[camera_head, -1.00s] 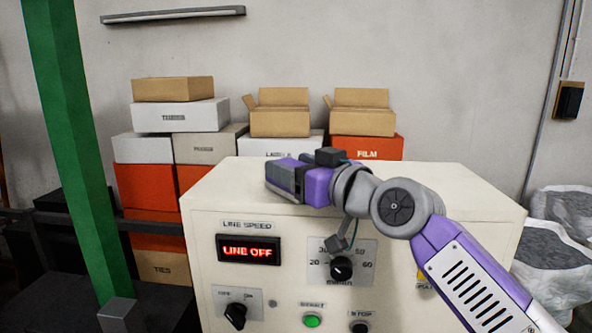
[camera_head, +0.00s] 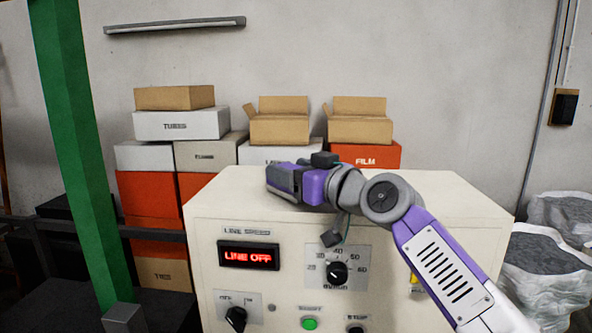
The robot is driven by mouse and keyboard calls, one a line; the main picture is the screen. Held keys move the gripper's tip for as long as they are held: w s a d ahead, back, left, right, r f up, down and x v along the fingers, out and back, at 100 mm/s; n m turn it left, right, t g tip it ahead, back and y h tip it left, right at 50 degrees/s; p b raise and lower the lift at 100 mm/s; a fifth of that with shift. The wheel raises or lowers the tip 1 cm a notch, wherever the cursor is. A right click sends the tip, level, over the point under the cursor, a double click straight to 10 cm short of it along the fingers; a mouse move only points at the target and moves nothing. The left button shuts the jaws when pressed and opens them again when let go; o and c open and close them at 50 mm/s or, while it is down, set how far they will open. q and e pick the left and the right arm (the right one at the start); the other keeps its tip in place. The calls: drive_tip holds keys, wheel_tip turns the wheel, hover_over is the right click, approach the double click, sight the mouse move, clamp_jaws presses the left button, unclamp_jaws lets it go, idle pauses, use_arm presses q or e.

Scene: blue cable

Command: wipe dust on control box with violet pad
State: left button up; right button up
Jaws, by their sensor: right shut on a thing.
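The cream control box (camera_head: 450,200) fills the lower middle, with its top face and front panel showing. My right gripper (camera_head: 280,180) is over the left part of the box top, near the front edge, its arm coming in from the lower right. It is shut on the violet pad, which is mostly hidden by the gripper; I cannot pick its edges out from the gripper's own violet parts. I cannot tell whether the pad touches the top. No dust stands out clearly on the visible top. My left gripper is not in view.
The front panel has a red LINE OFF display (camera_head: 249,256), a speed knob (camera_head: 336,272), a lower left knob (camera_head: 236,319) and a green button (camera_head: 309,324). A green post (camera_head: 75,150) stands at left. Stacked cartons (camera_head: 180,124) are behind; filled sacks (camera_head: 545,260) stand at right.

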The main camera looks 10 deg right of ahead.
drive_tip(key=shift+w+a+r+p, duration=0.15)
drive_tip(key=shift+w+r+p, duration=0.2)
drive_tip(key=shift+r, duration=0.2)
drive_tip(key=shift+s+a+f, duration=0.1)
drive_tip(key=shift+s+a, duration=0.05)
drive_tip(key=shift+a, duration=0.15)
drive_tip(key=shift+a+f, duration=0.35)
drive_tip(key=shift+a, duration=0.15)
drive_tip(key=shift+s+a, duration=0.15)
drive_tip(key=shift+a, duration=0.15)
drive_tip(key=shift+s+d, duration=0.15)
drive_tip(key=shift+s, duration=0.4)
drive_tip(key=shift+s+r+b, duration=0.1)
drive_tip(key=shift+s+b, duration=0.2)
drive_tip(key=shift+s, duration=0.1)
drive_tip(key=shift+s+a, duration=0.3)
drive_tip(key=shift+s, duration=0.3)
drive_tip(key=shift+s+a, duration=0.1)
drive_tip(key=shift+s, duration=0.8)
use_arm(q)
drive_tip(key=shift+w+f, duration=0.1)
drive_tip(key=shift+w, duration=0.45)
